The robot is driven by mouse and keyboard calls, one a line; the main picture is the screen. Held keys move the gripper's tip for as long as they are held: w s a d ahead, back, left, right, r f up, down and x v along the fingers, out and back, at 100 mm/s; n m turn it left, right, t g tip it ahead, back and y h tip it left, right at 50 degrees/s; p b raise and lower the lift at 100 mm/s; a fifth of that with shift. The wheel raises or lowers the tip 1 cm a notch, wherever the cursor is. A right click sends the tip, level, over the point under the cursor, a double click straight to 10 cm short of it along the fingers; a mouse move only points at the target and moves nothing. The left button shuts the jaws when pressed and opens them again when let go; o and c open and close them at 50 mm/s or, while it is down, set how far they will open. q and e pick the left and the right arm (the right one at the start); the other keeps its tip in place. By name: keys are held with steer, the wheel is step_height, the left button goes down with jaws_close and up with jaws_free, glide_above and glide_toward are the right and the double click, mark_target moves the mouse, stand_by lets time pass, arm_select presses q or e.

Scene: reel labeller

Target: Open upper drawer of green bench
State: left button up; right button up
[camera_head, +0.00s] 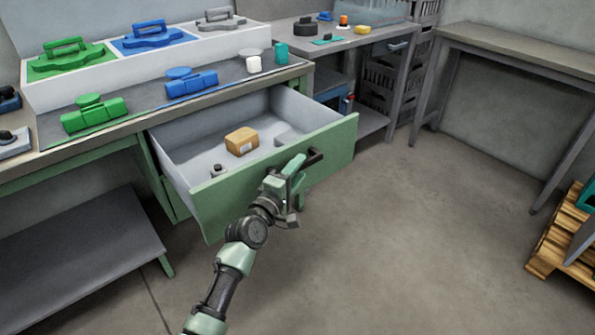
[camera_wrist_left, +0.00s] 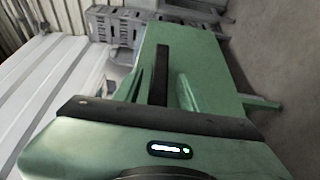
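The green bench's upper drawer (camera_head: 335,150) stands pulled well out, its grey inside showing. A dark bar handle (camera_head: 314,156) is on its green front. My left gripper (camera_head: 293,168) is at this handle. In the left wrist view, the dark handle (camera_wrist_left: 162,75) lies between the two green fingers (camera_wrist_left: 160,90), with a visible gap on each side, so the gripper looks open around it. Inside the drawer lie a tan box (camera_head: 241,141) and a small dark item (camera_head: 217,170). My right gripper is in neither view.
Green and blue tools lie on the green bench top (camera_head: 140,118), with a white cup (camera_head: 253,64) and a teal cup (camera_head: 281,53). A wooden pallet (camera_head: 560,240) is at the right. The floor right of the drawer is clear.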

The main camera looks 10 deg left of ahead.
arm_select(q)
steer(key=p+v, duration=0.1)
steer(key=v, duration=0.7)
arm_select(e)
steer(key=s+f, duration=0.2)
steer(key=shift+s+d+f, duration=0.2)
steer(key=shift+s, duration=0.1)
arm_select(q)
steer(key=shift+w+d, duration=0.1)
